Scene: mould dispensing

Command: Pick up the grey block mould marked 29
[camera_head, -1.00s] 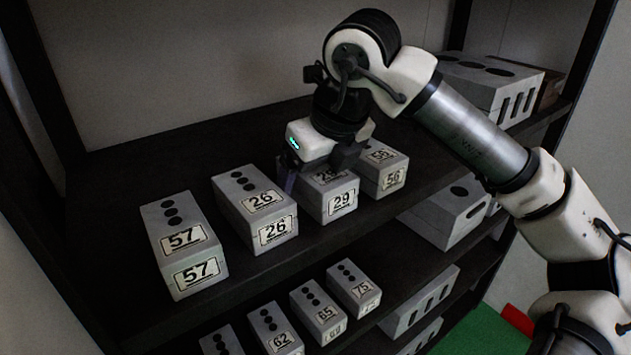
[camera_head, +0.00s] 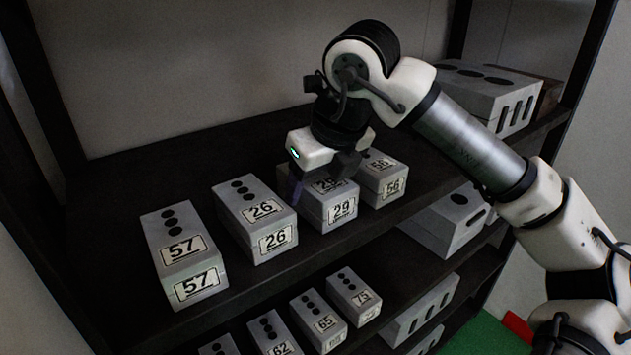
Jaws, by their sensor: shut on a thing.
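The grey block mould marked 29 (camera_head: 326,215) stands on the upper shelf, between the moulds marked 26 and 56. Its front label and part of its top label show; its rear top is hidden under my gripper. My gripper (camera_head: 322,180) reaches down over it from above and behind, shut on the mould with a finger on each side. The far finger and the exact grip are partly hidden. I cannot tell whether the mould is clear of the shelf.
Mould 26 (camera_head: 243,240) stands close on the left, with mould 57 (camera_head: 172,262) further left. Mould 56 (camera_head: 369,192) is close on the right. Larger blocks (camera_head: 484,98) stand at the back right. The lower shelf holds several smaller moulds, including 75 (camera_head: 347,298). Dark shelf posts frame the sides.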

